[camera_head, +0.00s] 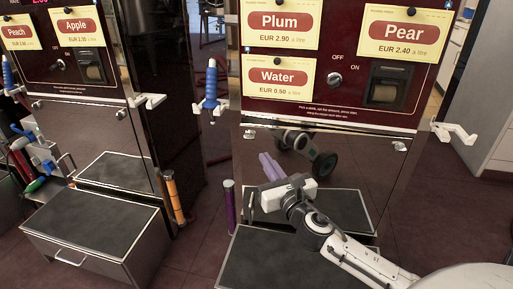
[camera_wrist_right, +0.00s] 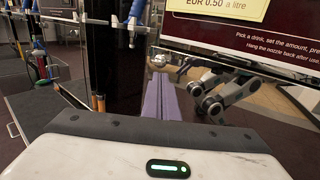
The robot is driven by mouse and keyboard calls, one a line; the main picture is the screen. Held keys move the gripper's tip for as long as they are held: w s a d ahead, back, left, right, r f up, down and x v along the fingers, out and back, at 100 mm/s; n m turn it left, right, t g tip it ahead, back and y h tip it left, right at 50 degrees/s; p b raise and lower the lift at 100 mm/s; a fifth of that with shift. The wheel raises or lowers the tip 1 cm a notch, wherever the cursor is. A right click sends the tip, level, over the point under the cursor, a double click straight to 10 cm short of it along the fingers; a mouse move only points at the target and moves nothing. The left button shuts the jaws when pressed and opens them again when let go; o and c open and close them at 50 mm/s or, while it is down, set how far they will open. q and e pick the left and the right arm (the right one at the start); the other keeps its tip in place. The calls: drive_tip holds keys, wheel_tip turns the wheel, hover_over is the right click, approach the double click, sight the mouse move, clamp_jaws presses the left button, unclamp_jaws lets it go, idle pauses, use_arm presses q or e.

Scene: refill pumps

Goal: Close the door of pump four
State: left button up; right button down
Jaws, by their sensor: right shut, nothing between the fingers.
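The right-hand pump carries Plum, Pear and Water signs; no pump number is legible. Its lower metal door (camera_head: 375,172) is shiny like a mirror and reflects my arm. It looks nearly flush with the pump front, but I cannot tell whether it is fully shut. My right gripper (camera_head: 265,160) has purple fingers held together, empty, in front of the door's left part. The fingers also show in the right wrist view (camera_wrist_right: 158,80), pointing toward the pump; I cannot tell if they touch it. My left gripper is out of view.
A black-topped step (camera_head: 285,262) stands before this pump, under my right arm. A blue nozzle (camera_head: 211,85) hangs on its left side, and a purple cylinder (camera_head: 229,205) stands below. The left pump (camera_head: 85,125) has its own step (camera_head: 95,225). Floor shows between the pumps.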

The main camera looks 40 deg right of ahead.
sight(253, 140)
use_arm(q)
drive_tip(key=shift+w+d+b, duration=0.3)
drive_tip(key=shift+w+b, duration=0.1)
drive_tip(key=shift+b, duration=0.3)
use_arm(e)
drive_tip(key=x, duration=0.8)
drive_tip(key=shift+f, duration=0.1)
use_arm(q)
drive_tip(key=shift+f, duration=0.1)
